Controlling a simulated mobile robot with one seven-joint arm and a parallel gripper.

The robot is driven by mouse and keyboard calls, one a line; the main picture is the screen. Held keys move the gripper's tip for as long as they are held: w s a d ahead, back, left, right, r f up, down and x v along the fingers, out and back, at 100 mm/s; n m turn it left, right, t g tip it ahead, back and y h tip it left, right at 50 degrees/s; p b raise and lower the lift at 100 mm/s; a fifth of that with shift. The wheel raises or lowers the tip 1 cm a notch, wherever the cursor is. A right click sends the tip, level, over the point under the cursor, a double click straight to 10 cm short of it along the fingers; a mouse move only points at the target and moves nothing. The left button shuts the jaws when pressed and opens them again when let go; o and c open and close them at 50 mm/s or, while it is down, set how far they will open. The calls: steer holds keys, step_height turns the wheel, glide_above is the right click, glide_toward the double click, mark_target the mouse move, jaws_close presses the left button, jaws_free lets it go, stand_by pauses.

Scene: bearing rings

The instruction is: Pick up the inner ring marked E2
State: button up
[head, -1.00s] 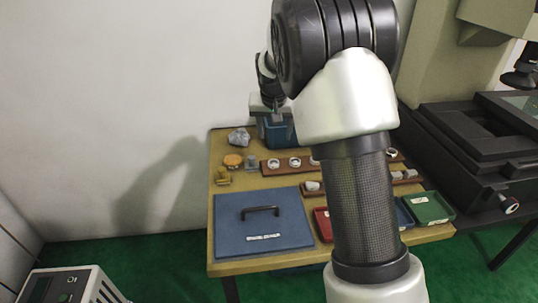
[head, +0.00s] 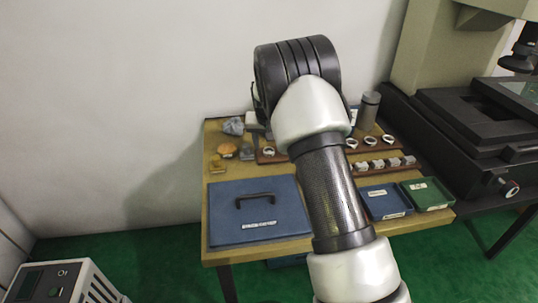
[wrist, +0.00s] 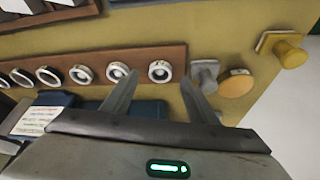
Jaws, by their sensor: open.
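Several pale rings stand in a row on a long brown rack; in the wrist view one (wrist: 160,71) is at the rack's right end, with another (wrist: 117,72) to its left. In the head view a ring (head: 267,151) shows left of my arm and others (head: 369,141) to its right. No marking is legible, so I cannot tell which ring is E2. My gripper (wrist: 158,77) is open and empty, its fingertips on either side of the right-end ring in the picture; the height gap is unclear. The head view hides the gripper behind my arm.
A grey block (wrist: 205,73), orange disc (wrist: 236,84) and yellow part (wrist: 289,53) lie past the rack's right end in the wrist view. A blue handled panel (head: 230,222), blue tray (head: 386,203), green tray (head: 427,194) and grey cylinder (head: 369,111) crowd the table.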

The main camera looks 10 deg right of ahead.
steer(key=x, duration=0.2)
steer(key=shift+w+f, duration=0.15)
steer(key=shift+f, duration=0.05)
steer(key=shift+r, duration=0.1)
steer(key=c, duration=1.1)
